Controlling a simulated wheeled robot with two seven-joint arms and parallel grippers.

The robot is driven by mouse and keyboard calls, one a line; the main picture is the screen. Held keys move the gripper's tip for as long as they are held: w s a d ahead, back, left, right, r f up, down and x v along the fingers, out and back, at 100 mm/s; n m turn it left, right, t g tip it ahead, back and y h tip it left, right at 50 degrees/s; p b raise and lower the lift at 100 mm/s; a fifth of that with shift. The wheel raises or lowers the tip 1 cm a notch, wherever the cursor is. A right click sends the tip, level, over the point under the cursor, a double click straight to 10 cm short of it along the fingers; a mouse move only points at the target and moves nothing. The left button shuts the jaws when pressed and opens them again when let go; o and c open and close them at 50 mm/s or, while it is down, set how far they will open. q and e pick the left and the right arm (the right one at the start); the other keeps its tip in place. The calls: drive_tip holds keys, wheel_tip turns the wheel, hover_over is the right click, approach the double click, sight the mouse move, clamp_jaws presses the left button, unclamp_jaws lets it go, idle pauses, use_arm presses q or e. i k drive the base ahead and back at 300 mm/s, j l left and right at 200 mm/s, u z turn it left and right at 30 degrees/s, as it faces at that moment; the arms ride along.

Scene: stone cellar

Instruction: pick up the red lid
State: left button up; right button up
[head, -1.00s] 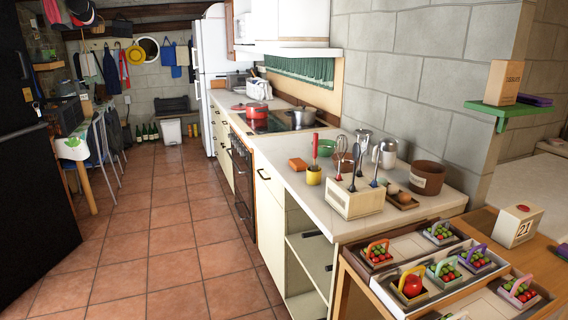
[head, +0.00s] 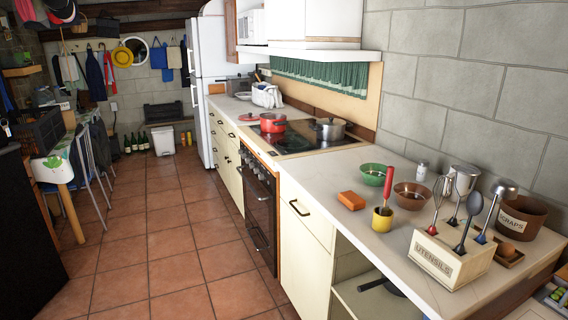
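A flat red lid (head: 249,117) lies on the pale worktop just left of the cooktop, small and far off in the head view. To its right a red pot (head: 272,123) stands on the black cooktop (head: 300,140). From here I cannot see into the pot. Neither of my grippers shows in the head view.
A steel pot (head: 328,129) stands at the cooktop's right. Nearer on the worktop (head: 335,185) are an orange sponge (head: 351,200), a green bowl (head: 373,174), a brown bowl (head: 411,195) and a utensils box (head: 450,262). The tiled floor (head: 170,260) left of the cabinets is open.

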sight(250, 116)
drive_tip(key=i+j, duration=0.55)
drive_tip(key=i, duration=0.2)
drive_tip(key=i+j, duration=0.5)
drive_tip(key=i, duration=0.3)
drive_tip(key=i+j+z, duration=0.1)
drive_tip(key=i+j, duration=0.45)
drive_tip(key=i, duration=0.2)
drive_tip(key=i+j, duration=0.6)
drive_tip(key=i, duration=0.2)
